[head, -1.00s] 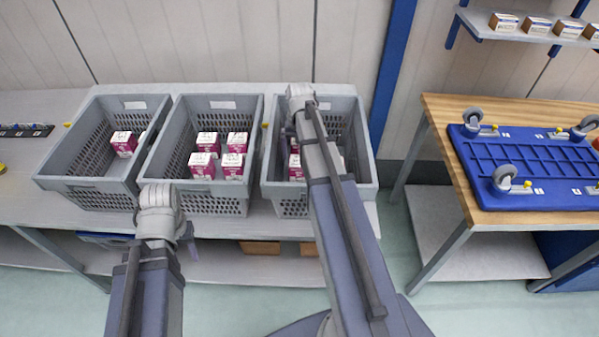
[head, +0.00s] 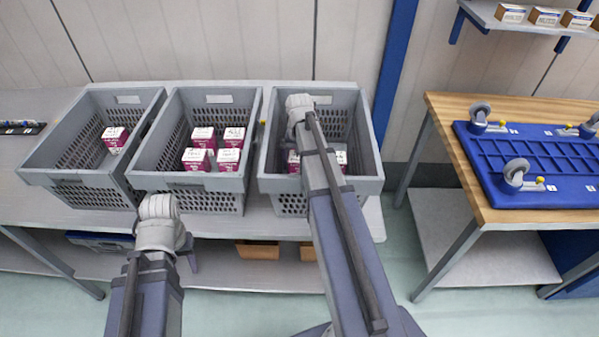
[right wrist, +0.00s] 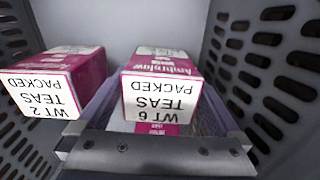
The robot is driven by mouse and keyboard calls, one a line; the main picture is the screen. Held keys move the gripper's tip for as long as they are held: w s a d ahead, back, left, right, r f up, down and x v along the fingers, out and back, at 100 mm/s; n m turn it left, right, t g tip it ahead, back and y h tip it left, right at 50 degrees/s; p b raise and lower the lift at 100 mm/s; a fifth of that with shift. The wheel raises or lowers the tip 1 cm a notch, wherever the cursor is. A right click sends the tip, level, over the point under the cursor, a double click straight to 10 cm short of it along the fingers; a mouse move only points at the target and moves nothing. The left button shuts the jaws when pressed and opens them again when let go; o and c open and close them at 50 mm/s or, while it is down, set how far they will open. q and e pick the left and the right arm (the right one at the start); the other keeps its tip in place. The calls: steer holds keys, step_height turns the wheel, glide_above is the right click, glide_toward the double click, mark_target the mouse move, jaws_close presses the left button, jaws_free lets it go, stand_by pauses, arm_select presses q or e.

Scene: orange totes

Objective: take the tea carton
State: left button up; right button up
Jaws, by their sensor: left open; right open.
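A pink and white tea carton labelled WT 6 TEAS PACKED (right wrist: 160,95) stands in the right grey crate (head: 374,183). A second carton labelled WT 2 TEAS PACKED (right wrist: 48,90) stands to its left in the right wrist view. My right gripper (right wrist: 157,112) is open, with its fingers along both sides of the WT 6 carton; I cannot tell whether they touch it. In the head view my right arm hides much of this crate, and only parts of its cartons show (head: 293,162). My left gripper (head: 189,254) is open and empty in front of the middle crate.
The middle crate (head: 186,181) holds several similar cartons (head: 228,160). The left crate (head: 80,178) holds one visible carton (head: 114,138). The crates stand close together on a grey table (head: 45,215). A wooden table (head: 480,215) with a blue wheeled frame (head: 535,165) is at right.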

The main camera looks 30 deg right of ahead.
steer(key=shift+f, duration=0.15)
steer(key=c, duration=1.3)
